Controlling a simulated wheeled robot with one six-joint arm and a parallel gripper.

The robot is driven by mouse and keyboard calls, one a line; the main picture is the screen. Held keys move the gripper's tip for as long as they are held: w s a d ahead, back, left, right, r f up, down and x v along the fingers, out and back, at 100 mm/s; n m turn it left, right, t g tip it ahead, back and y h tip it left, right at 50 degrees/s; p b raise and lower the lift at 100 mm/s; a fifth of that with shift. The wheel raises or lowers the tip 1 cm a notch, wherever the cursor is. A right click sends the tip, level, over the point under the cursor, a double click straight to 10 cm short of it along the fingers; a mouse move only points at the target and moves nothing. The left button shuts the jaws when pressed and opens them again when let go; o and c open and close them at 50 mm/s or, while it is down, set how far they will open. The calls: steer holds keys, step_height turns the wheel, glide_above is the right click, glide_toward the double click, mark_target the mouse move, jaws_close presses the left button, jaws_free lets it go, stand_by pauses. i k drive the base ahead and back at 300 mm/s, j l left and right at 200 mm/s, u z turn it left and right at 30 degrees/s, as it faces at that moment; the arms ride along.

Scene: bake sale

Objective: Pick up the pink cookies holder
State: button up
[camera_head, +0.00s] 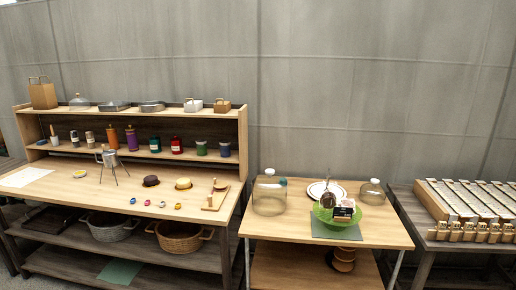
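No thing in view is clearly a pink cookies holder. A small dark holder with white and pinkish parts (344,209) sits at the green bowl (371,221) on the middle table; it is too small to tell if this is the pink cookies holder. I cannot tell whether it is in the bowl or in front of it. A dark brown rounded item (328,200) is beside it on the left. My gripper is not in view.
The middle table (400,237) also bears a clear glass jar (269,197), a white plate (316,189) and a smaller jar (372,192). The left shelf bench (60,197) holds tins, bottles, cakes and baskets. A right table (428,247) carries rows of packed goods.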

mark_target(336, 218)
steer(key=i+l, duration=0.1)
steer(key=i, duration=0.2)
steer(key=i+l, duration=0.5)
steer(key=l, duration=0.2)
steer(key=i+l+z, duration=0.1)
steer(key=i+l, duration=0.4)
steer(key=l, duration=0.2)
steer(key=i+l, duration=0.5)
steer(key=l, duration=0.2)
